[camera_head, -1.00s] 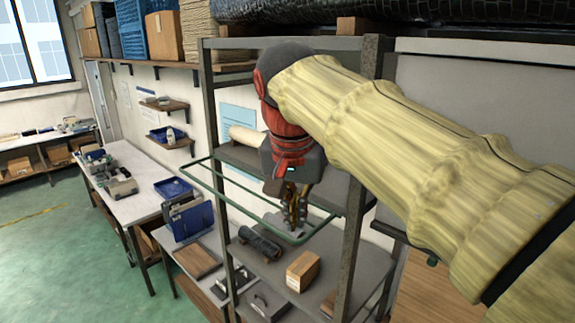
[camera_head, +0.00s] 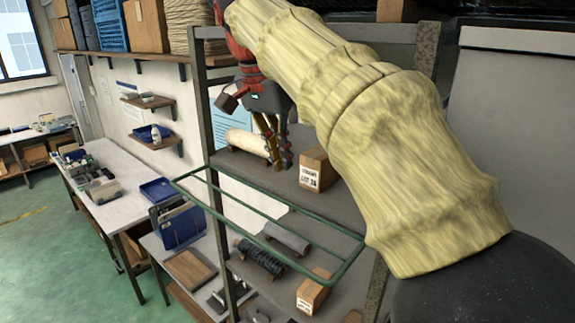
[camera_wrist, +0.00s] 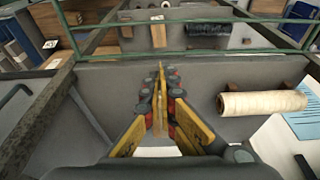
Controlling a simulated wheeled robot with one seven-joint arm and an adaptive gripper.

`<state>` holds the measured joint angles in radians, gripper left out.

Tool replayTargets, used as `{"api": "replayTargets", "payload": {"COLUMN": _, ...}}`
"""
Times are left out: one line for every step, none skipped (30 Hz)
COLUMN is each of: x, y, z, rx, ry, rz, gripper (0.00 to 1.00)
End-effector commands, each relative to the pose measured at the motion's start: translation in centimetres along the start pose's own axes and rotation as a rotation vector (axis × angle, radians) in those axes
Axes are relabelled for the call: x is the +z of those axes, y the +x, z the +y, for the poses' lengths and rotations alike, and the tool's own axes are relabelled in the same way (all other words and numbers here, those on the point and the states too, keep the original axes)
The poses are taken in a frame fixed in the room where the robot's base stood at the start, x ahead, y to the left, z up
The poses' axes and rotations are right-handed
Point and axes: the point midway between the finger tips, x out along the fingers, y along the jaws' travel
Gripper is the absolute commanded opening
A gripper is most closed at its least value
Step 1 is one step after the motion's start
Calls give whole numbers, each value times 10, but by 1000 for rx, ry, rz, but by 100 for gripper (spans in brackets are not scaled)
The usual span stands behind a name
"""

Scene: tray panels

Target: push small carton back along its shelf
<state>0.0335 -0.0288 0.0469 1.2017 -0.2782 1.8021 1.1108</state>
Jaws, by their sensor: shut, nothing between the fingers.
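A small brown carton with a white printed label (camera_head: 314,171) stands upright on the upper grey shelf (camera_head: 345,205) in the head view. A similar labelled carton (camera_head: 313,293) stands on the shelf below. My gripper (camera_head: 281,168) is shut and empty, pointing down over the upper shelf. In the head view it appears just left of the upper carton, and I cannot tell whether they touch. In the wrist view the closed fingers (camera_wrist: 158,80) fill the middle, and I cannot clearly make out the upper carton there.
A cream roll (camera_head: 248,143) lies on the upper shelf left of my gripper. A green rail (camera_head: 255,239) juts out in front of the rack. A grey roll (camera_head: 287,238) and a dark ribbed roll (camera_head: 261,256) lie on the lower shelf. Rack posts (camera_head: 212,125) flank the shelves.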

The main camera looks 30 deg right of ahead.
Motion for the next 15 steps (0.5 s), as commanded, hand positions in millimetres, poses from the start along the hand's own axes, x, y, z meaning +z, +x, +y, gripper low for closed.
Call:
{"api": "replayTargets", "payload": {"x": 0, "y": 7, "z": 1, "rx": 3, "ry": 0, "rz": -1, "gripper": 0}}
{"api": "replayTargets", "payload": {"x": 0, "y": 12, "z": 1, "rx": 2, "ry": 0, "rz": -1, "gripper": 0}}
{"api": "replayTargets", "payload": {"x": 1, "y": 18, "z": 2, "rx": 3, "ry": 0, "rz": -2, "gripper": 0}}
{"api": "replayTargets", "payload": {"x": 1, "y": 24, "z": 1, "rx": 2, "ry": -1, "rz": -2, "gripper": 0}}
{"api": "replayTargets", "payload": {"x": 1, "y": 30, "z": 1, "rx": 3, "ry": -1, "rz": -2, "gripper": 0}}
{"api": "replayTargets", "payload": {"x": 1, "y": 38, "z": 1, "rx": 3, "ry": -1, "rz": -2, "gripper": 0}}
{"api": "replayTargets", "payload": {"x": 1, "y": 44, "z": 2, "rx": 3, "ry": -1, "rz": -3, "gripper": 0}}
{"api": "replayTargets", "payload": {"x": 1, "y": 50, "z": 1, "rx": 2, "ry": -1, "rz": -2, "gripper": 0}}
{"api": "replayTargets", "payload": {"x": 1, "y": 58, "z": 1, "rx": 3, "ry": -1, "rz": -2, "gripper": 0}}
{"api": "replayTargets", "payload": {"x": 1, "y": 63, "z": 1, "rx": 3, "ry": -1, "rz": -2, "gripper": 0}}
{"api": "replayTargets", "payload": {"x": 1, "y": 70, "z": 2, "rx": 3, "ry": -1, "rz": -2, "gripper": 0}}
{"api": "replayTargets", "payload": {"x": 1, "y": 77, "z": 1, "rx": 3, "ry": -2, "rz": -2, "gripper": 0}}
{"api": "replayTargets", "payload": {"x": 1, "y": 83, "z": 1, "rx": 2, "ry": -2, "rz": -2, "gripper": 0}}
{"api": "replayTargets", "payload": {"x": 1, "y": 88, "z": 1, "rx": 2, "ry": -2, "rz": -2, "gripper": 0}}
{"api": "replayTargets", "payload": {"x": 1, "y": 95, "z": 1, "rx": 2, "ry": -2, "rz": -2, "gripper": 0}}
